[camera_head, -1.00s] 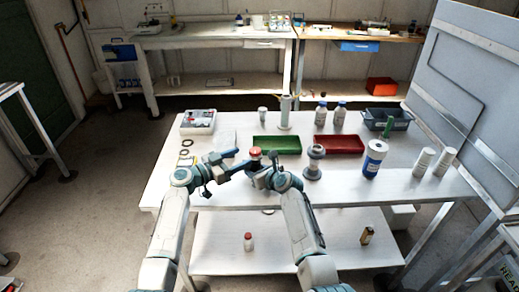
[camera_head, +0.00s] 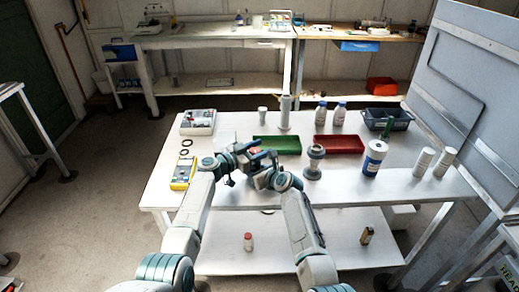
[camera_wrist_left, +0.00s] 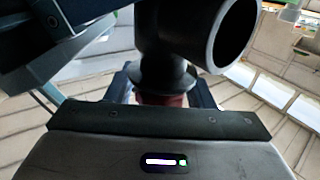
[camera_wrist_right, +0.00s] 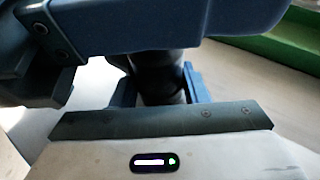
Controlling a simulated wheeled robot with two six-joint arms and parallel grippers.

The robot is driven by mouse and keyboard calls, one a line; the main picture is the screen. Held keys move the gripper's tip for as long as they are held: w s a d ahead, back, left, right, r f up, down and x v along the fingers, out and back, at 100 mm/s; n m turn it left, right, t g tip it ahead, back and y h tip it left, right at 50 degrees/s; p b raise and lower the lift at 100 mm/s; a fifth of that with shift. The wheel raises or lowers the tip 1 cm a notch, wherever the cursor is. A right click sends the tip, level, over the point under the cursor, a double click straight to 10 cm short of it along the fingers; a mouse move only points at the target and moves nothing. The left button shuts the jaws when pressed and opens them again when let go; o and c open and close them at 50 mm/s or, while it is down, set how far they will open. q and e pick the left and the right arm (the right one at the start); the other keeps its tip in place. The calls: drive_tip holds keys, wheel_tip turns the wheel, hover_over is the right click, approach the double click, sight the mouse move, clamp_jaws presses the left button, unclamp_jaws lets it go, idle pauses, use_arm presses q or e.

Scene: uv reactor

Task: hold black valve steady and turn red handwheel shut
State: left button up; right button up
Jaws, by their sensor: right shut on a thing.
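The black valve (camera_wrist_left: 170,45) shows large in the left wrist view, with a round open pipe end towards the right. My right gripper (camera_wrist_right: 157,88) is shut on the valve's dark body (camera_wrist_right: 158,72), above the near part of the white table. The red handwheel (camera_wrist_left: 163,99) shows as a dark red strip below a black flange. My left gripper (camera_wrist_left: 163,92) has one finger on each side of the handwheel; whether they press on it is unclear. In the head view my left gripper (camera_head: 255,154) is close above the right one and hides most of the valve and handwheel.
A green tray (camera_head: 285,152) and a red tray (camera_head: 345,151) lie just behind. A grey flanged part (camera_head: 314,170) stands to the right, then a blue-labelled white canister (camera_head: 374,160). A yellow meter (camera_head: 183,174) and dark rings (camera_head: 186,142) lie left.

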use_arm(q)
drive_tip(key=c, duration=0.7)
drive_tip(key=shift+o, duration=0.2)
drive_tip(key=shift+d+m+g+h, duration=0.1)
drive_tip(key=shift+m+g+h, duration=0.7)
drive_tip(key=shift+m+g, duration=0.5)
drive_tip(key=shift+s+f+g, duration=0.1)
drive_tip(key=shift+s+g, duration=0.05)
drive_tip(key=shift+g, duration=0.45)
drive_tip(key=shift+s+g+h, duration=0.1)
drive_tip(key=shift+g+h, duration=0.2)
drive_tip(key=o, duration=1)
drive_tip(key=v, duration=0.7)
drive_tip(key=shift+a, duration=0.2)
